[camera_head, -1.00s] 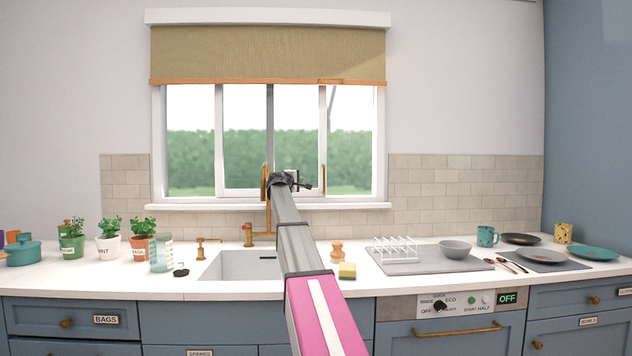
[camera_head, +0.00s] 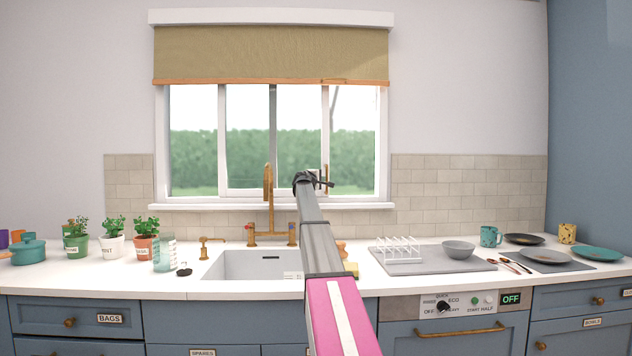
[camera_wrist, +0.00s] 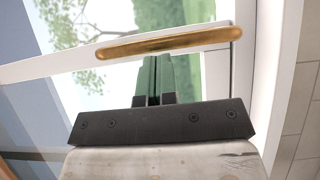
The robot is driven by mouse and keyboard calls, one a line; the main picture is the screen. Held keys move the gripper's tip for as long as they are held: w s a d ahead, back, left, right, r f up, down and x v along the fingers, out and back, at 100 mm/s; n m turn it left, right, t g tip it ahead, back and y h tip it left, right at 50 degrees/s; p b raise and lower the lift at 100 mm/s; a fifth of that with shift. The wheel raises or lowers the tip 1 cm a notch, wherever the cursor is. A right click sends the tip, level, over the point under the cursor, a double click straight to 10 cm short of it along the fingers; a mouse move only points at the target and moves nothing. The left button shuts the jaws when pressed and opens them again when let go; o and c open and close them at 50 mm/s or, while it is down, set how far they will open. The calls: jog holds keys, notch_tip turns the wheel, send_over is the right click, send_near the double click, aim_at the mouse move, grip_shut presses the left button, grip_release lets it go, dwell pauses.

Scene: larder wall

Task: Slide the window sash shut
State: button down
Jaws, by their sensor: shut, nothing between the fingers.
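The window sash (camera_head: 222,145) is a white-framed pane in the middle of the window, with panes of glass showing on both sides of it. Its upright brass handle (camera_head: 326,178) is on its right stile. In the wrist view the brass handle (camera_wrist: 170,42) lies across the picture just beyond my fingertips. My gripper (camera_head: 328,184) is by the handle, low on the sash; in the wrist view its green fingers (camera_wrist: 155,62) are together and empty. I cannot tell whether the fingertips touch the handle or the sash frame.
The brass tap (camera_head: 268,205) stands left of my arm, behind the sink (camera_head: 235,265). Potted herbs (camera_head: 112,245) and a glass are at the left. A dish rack (camera_head: 398,250) and a bowl are at the right. The blind (camera_head: 270,55) hangs above the panes.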

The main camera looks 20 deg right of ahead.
jog(key=shift+d, duration=0.2)
jog(key=s+d, duration=0.4)
jog(key=d, duration=0.8)
jog(key=s+d, duration=0.4)
jog(key=d, duration=0.9)
jog(key=shift+s+d, duration=0.15)
jog(key=shift+d, duration=0.05)
jog(key=w+a+v, duration=0.1)
jog(key=w+v, duration=0.1)
jog(key=v, duration=1.1)
jog(key=shift+a, duration=0.45)
jog(key=shift+w, duration=0.1)
